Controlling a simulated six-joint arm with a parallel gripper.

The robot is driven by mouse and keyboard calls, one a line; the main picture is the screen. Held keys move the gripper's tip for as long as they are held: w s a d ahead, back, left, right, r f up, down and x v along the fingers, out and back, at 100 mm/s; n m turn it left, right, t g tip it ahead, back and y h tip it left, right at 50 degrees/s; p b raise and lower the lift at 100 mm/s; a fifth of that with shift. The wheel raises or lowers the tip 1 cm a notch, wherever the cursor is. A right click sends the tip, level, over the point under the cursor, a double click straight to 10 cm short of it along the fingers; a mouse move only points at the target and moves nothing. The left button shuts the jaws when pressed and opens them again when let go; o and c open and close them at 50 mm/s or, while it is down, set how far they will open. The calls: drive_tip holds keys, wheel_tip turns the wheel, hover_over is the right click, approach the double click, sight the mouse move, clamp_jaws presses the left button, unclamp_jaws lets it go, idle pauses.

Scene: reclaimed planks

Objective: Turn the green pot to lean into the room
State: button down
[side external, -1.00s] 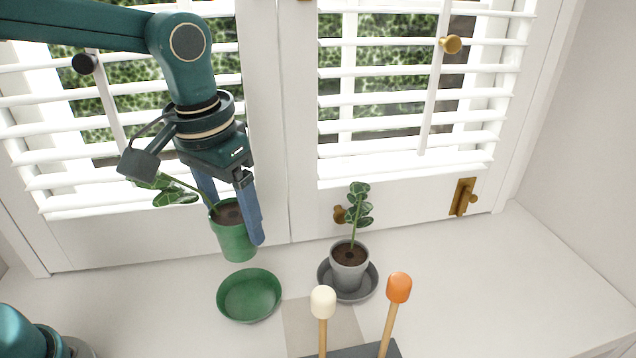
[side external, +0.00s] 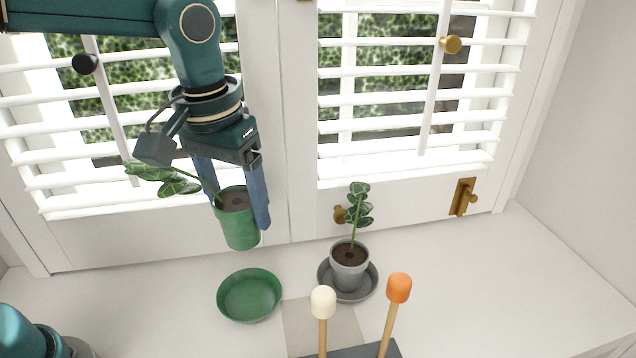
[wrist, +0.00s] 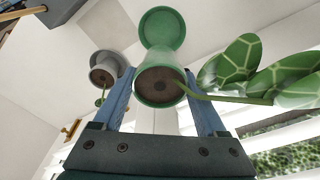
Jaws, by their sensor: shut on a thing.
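The green pot (side external: 240,228) hangs above the sill with my gripper (side external: 236,205) shut on it, one blue finger on each side. Its plant leans to the left, toward the shutters, with broad veined leaves (side external: 150,172). In the wrist view the green pot (wrist: 160,97) sits between the fingers, soil showing, and its stem runs to the right. The green saucer (side external: 249,296) lies empty on the sill below and slightly in front of the pot. It shows behind the pot in the wrist view (wrist: 162,27).
A grey pot (side external: 349,275) with an upright plant stands on a grey saucer (side external: 368,290) to the right. A white-tipped stick (side external: 323,302) and an orange-tipped stick (side external: 398,288) rise at the front. White shutters (side external: 400,140) stand close behind. The sill's right side is clear.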

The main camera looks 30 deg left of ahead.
drive_tip(key=f+n, duration=0.1)
drive_tip(key=f, duration=0.2)
drive_tip(key=f+n, duration=0.2)
drive_tip(key=f, duration=0.1)
drive_tip(key=s+f+n, duration=0.1)
drive_tip(key=f, duration=0.2)
drive_tip(key=shift+f, duration=1.35)
